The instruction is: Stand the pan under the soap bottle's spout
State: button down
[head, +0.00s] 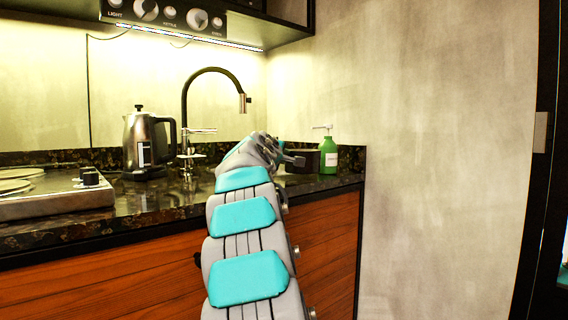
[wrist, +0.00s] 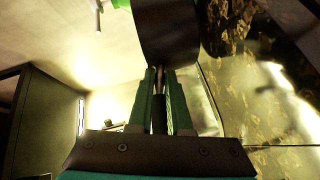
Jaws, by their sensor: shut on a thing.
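The soap bottle (head: 328,158) is green with a white pump and stands upright at the right end of the counter. Its white spout (head: 321,127) points left. The dark pan (head: 308,161) is just left of the bottle, partly hidden by my arm. In the wrist view the pan (wrist: 177,36) lies beyond my gripper (wrist: 160,82), which is shut on the pan's thin handle. The bottle shows only as a green edge (wrist: 121,4) at the top, with the pale spout (wrist: 98,14) left of the pan. Whether the spout is over the pan is unclear.
A dark stone counter (head: 180,202) runs along the wall. A black tap (head: 184,95) and a steel kettle (head: 139,142) stand left of my arm, with a hob (head: 50,197) farther left. The bare wall (head: 430,150) is right of the counter's end.

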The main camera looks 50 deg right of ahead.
jog(key=shift+f, duration=0.7)
jog(key=shift+f, duration=0.2)
jog(key=c, duration=0.8)
grip_release()
jog(key=shift+c, duration=0.2)
jog(key=shift+a+r, duration=0.1)
jog(key=shift+r, duration=0.05)
jog(key=v, duration=1.1)
jog(key=shift+s+a+b, duration=0.25)
jog(key=shift+a+b, duration=0.05)
jog(key=shift+a, duration=0.05)
